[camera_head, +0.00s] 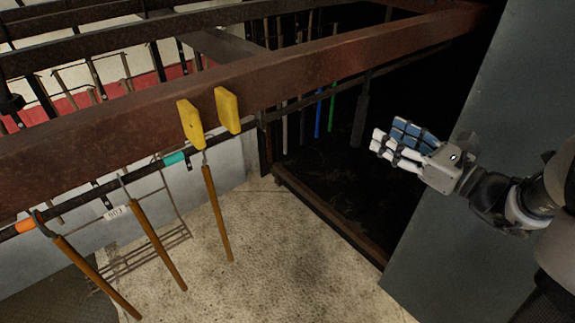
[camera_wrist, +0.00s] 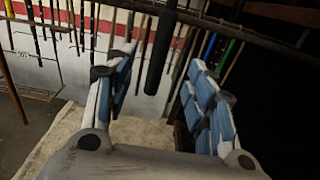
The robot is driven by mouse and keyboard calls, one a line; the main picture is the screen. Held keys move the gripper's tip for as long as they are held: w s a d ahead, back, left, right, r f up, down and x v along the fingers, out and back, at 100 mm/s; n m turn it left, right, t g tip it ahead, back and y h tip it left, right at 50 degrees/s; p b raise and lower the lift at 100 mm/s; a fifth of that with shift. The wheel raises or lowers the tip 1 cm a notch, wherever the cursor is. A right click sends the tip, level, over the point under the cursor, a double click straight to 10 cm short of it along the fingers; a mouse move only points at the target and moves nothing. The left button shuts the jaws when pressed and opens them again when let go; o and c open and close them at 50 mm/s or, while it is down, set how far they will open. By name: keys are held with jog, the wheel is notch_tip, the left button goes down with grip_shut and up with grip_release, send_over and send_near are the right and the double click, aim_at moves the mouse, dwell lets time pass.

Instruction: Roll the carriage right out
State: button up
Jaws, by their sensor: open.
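My gripper (camera_head: 388,137) is open and empty in the head view, in front of the dark recess at the right. In the wrist view its blue-padded fingers (camera_wrist: 160,75) stand apart. A thick dark bar (camera_head: 361,118) hangs from the thin dark rail (camera_head: 345,84), left of my gripper in the head view. In the wrist view the dark bar (camera_wrist: 160,55) shows between the fingers but beyond them, apparently untouched. I cannot tell for sure which part is the carriage. Two yellow blocks (camera_head: 190,124) (camera_head: 227,110) sit at the rusty beam (camera_head: 130,105).
Several brown rods (camera_head: 155,245) hang from the rail at the left, near orange (camera_head: 25,226) and teal (camera_head: 174,158) bands. Blue (camera_head: 318,112) and green (camera_head: 332,105) rods hang further back. A grey panel (camera_head: 470,110) stands at the right. The pale floor (camera_head: 255,250) is clear.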

aim_at(364, 122)
jog(key=x, duration=0.5)
jog(key=shift+x, duration=1.2)
jog(key=shift+c, duration=0.6)
grip_shut()
